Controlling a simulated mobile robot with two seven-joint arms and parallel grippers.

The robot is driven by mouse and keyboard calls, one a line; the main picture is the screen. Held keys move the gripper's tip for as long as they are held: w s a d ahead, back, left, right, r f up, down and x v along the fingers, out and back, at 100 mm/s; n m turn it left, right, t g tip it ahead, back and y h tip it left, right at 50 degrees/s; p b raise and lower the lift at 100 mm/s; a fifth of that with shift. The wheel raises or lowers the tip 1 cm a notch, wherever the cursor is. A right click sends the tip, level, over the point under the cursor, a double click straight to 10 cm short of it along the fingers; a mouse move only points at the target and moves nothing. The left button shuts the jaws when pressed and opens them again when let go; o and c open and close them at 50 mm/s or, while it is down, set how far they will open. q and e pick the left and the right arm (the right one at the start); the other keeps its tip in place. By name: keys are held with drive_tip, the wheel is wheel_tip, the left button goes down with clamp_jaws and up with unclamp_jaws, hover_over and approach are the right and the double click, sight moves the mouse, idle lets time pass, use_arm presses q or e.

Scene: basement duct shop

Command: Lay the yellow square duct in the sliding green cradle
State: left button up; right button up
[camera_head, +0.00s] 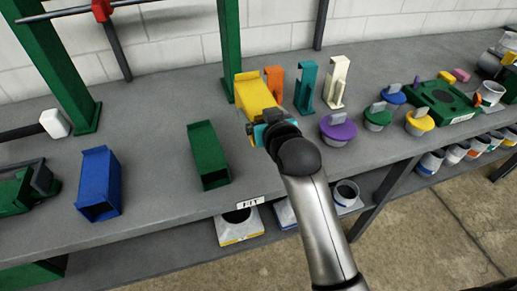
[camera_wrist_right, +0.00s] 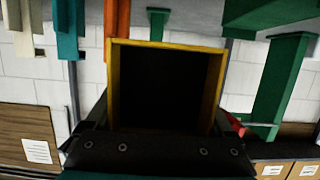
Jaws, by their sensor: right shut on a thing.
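The yellow square duct (camera_head: 252,90) is in my right gripper (camera_head: 264,124), near the middle of the bench in the head view. In the right wrist view, the open dark end of the yellow duct (camera_wrist_right: 165,43) faces the camera, between the dark fingers. I cannot tell how far the duct is above the bench. A green fixture with a dark grey part (camera_head: 22,190), at the far left edge of the head view and partly cut off, may be the sliding cradle. My left gripper is not in view.
A green square duct (camera_head: 208,155) and a blue one (camera_head: 98,183) lie on the bench (camera_head: 150,150). Orange (camera_head: 272,80), teal (camera_head: 307,86) and cream (camera_head: 337,80) pieces stand beside the yellow duct. Green posts (camera_head: 62,70) rise at the back. Several knobbed lids (camera_head: 338,129) sit right.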

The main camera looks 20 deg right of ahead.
wheel_tip(320, 180, down, 12)
drive_tip(key=b, duration=0.3)
drive_tip(key=shift+r, duration=0.1)
drive_tip(key=shift+f, duration=0.2)
drive_tip(key=o, duration=1.3)
